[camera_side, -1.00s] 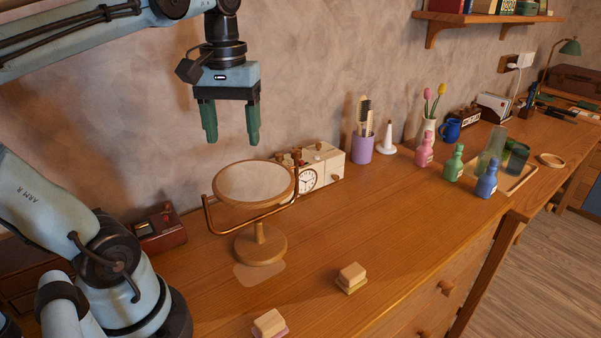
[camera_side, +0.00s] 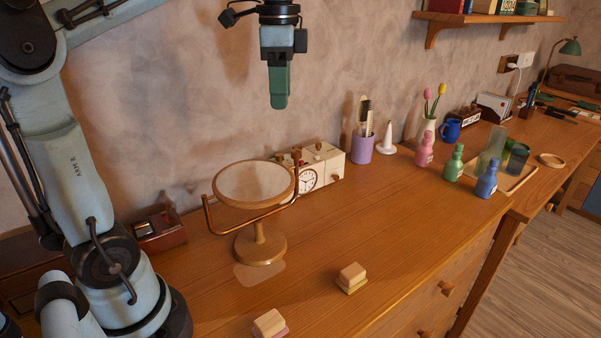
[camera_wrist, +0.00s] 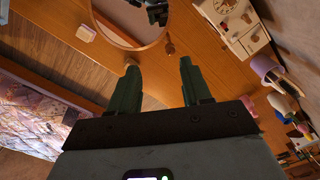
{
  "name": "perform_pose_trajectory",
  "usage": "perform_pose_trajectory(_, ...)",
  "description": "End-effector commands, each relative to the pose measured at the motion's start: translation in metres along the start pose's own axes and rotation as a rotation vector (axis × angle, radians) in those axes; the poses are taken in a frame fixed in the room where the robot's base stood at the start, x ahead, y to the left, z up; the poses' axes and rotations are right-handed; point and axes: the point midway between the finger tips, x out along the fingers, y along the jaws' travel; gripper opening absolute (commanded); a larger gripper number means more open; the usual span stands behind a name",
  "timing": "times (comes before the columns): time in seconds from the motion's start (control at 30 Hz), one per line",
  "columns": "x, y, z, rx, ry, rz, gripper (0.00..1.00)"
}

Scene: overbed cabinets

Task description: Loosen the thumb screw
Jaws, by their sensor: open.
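A round tilting mirror (camera_side: 255,184) stands on a wooden base, carried by a copper yoke (camera_side: 209,216). Its face is tilted up. It also shows at the top of the wrist view (camera_wrist: 130,18). There a small brown knob (camera_wrist: 170,47) sits at the mirror's rim, apparently the thumb screw. In the side view the screw is hard to pick out near the right yoke end. My gripper (camera_side: 279,104) hangs above and slightly right of the mirror, fingers down, seen edge-on. In the wrist view its green fingers (camera_wrist: 158,66) are apart with nothing between them.
A cream clock box (camera_side: 318,170) stands close behind the mirror's right side. A purple cup with brushes (camera_side: 362,148), a white cone (camera_side: 387,140) and several bottles (camera_side: 453,163) stand farther right. Two small blocks (camera_side: 352,274) lie in front. The desk's front middle is clear.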

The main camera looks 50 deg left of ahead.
Motion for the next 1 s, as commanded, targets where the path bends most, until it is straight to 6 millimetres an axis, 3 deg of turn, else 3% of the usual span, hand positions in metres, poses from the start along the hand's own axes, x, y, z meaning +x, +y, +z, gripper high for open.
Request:
perform_pose_trajectory(0.2, -0.006, -0.013, -0.021, 0.365, 0.000, 0.000, 0.48)
perform_pose_trajectory(0.47, 0.000, -0.016, -0.026, 0.465, 0.000, 0.000, 0.48)
perform_pose_trajectory(1.0, 0.077, -0.016, -0.025, 0.461, 0.000, 0.000, 0.48)
